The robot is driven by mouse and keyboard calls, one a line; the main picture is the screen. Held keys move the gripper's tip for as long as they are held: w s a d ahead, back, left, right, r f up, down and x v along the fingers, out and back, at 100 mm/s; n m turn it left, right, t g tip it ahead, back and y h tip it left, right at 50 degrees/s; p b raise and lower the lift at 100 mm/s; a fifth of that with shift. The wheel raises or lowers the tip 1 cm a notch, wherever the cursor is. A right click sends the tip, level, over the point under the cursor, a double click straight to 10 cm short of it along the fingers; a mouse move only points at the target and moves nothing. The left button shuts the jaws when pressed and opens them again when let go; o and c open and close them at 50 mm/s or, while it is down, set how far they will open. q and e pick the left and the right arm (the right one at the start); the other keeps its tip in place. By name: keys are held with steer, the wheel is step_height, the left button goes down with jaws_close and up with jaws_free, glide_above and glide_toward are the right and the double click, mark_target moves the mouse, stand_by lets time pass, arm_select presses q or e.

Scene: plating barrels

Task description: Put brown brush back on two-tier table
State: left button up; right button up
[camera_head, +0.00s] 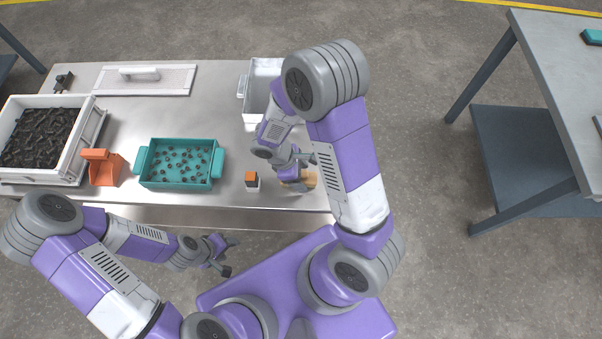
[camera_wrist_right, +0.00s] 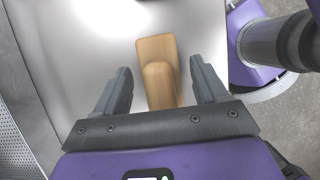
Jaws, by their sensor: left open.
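The brown brush (camera_head: 308,179) lies near the front right corner of the steel table, partly hidden by my right gripper. In the right wrist view the brush (camera_wrist_right: 157,62) shows as a light wooden block with a raised handle part. My right gripper (camera_head: 293,172) is over it; its fingers (camera_wrist_right: 158,90) stand apart on either side of the brush, with a gap on both sides. My left gripper (camera_head: 226,255) is open and empty in front of the steel table's front edge. A grey table with a lower shelf, the two-tier table (camera_head: 560,60), stands at the far right.
On the steel table (camera_head: 215,100) are a white crate of dark parts (camera_head: 88,135), an orange scoop (camera_head: 104,170), a teal tray (camera_head: 180,184), a white bin (camera_head: 262,70) and a small orange-topped block (camera_head: 251,179). Open floor separates the tables.

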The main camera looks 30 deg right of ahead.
steer(key=shift+r, duration=0.25)
steer(key=p+v, duration=0.3)
steer(key=v, duration=0.9)
steer(key=shift+p, duration=0.4)
steer(key=shift+f, duration=0.1)
